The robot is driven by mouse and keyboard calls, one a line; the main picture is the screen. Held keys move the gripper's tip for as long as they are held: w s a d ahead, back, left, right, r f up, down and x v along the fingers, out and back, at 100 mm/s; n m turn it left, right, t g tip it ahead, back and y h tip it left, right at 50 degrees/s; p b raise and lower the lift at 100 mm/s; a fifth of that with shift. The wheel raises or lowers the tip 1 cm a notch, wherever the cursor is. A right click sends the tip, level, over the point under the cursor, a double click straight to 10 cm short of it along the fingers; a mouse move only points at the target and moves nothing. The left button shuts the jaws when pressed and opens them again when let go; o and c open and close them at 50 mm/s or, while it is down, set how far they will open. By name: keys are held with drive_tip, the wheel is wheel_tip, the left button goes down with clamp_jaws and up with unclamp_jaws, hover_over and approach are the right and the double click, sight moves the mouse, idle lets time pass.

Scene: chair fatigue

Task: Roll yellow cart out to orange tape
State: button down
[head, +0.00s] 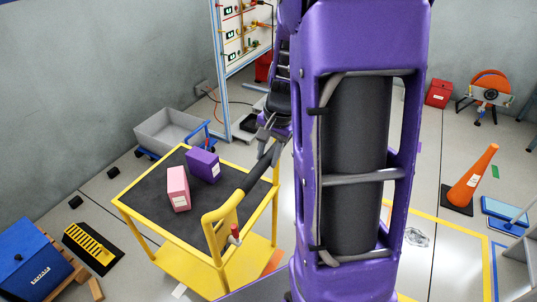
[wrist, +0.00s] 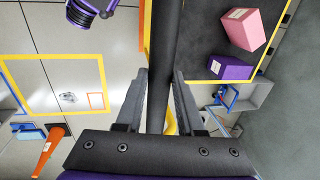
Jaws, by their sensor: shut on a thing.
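The yellow cart (head: 205,268) stands at the left of the head view, with a dark top, yellow rails and a black handle bar (head: 245,178). A pink box (head: 178,190) and a purple box (head: 203,166) stand on its top. My gripper (head: 267,138) is at the far end of the bar. In the wrist view my gripper (wrist: 163,76) is shut on the black handle bar (wrist: 162,40), one finger on each side. An orange strip (wrist: 141,28) shows beside the cart, and an orange patch (head: 272,262) lies by its lower shelf; my arm partly hides the floor there.
A grey tub on a blue trolley (head: 170,128) stands close behind the cart. A yellow ramp (head: 92,248) and a blue box (head: 38,262) are to its left. An orange cone (head: 472,180) stands at right, beside a mostly clear, yellow-taped floor area (head: 440,222).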

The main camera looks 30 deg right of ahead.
idle(0.3)
drive_tip(key=c, duration=0.5)
unclamp_jaws()
drive_tip(key=s+r+p, duration=0.1)
drive_tip(key=r, duration=0.4)
drive_tip(key=s+d+r+p, duration=0.1)
drive_tip(key=r, duration=0.5)
drive_tip(key=s+d+r, duration=0.1)
drive_tip(key=r, duration=0.5)
drive_tip(key=shift+p, duration=0.4)
